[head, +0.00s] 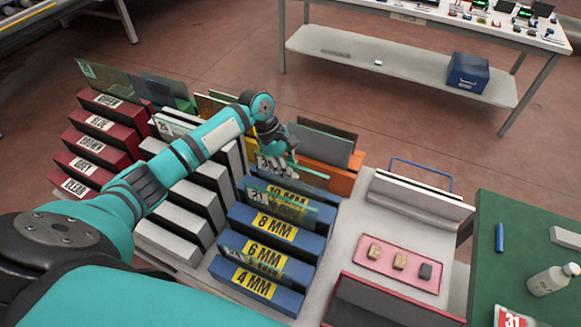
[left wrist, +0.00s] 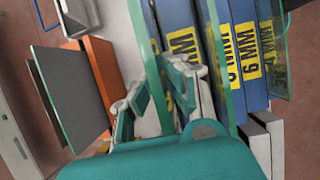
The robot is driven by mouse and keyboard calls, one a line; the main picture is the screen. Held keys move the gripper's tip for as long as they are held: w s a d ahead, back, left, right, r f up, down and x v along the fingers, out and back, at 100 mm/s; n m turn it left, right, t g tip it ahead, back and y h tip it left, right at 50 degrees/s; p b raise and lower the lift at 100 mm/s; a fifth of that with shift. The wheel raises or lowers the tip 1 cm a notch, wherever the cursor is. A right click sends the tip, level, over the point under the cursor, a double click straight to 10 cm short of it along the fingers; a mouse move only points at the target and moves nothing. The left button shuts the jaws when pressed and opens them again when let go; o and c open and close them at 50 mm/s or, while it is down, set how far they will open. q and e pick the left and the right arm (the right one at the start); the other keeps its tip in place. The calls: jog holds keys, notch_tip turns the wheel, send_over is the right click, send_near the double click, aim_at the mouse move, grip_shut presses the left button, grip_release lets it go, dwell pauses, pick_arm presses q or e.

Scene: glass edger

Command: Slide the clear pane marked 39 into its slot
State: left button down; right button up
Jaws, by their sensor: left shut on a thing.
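My left gripper (head: 277,165) reaches over the blue rack from the left and is shut on a clear pane (head: 310,176) with a green edge. A partly hidden label beginning with 3 shows near the fingers; I cannot read the whole number. The held pane (left wrist: 148,55) stands on edge between the fingers (left wrist: 155,100) in the left wrist view. It is at the back of the blue rack, behind the 10 MM block (head: 285,200); whether it sits in a slot is hidden. Other clear panes stand by the 8 MM block (head: 275,226) and the 6 MM block (head: 264,254).
Dark red labelled blocks (head: 90,143) and white blocks (head: 180,212) stand left of the blue rack. An orange holder (head: 330,178) with grey panes stands behind it. A pink tray (head: 385,281) and a green table (head: 515,260) lie to the right.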

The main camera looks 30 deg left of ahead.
pick_arm(q)
jog(key=shift+w+f, duration=0.1)
jog(key=shift+f, duration=0.1)
pick_arm(e)
jog(key=shift+r, duration=0.1)
pick_arm(q)
jog(key=c, duration=1.4)
grip_release()
jog(key=shift+o, duration=0.4)
jog(key=shift+s+f, duration=0.2)
jog(key=v, duration=1.2)
jog(key=shift+r, duration=0.2)
pick_arm(e)
jog(key=shift+d, duration=0.15)
pick_arm(q)
jog(key=shift+w+d, duration=0.1)
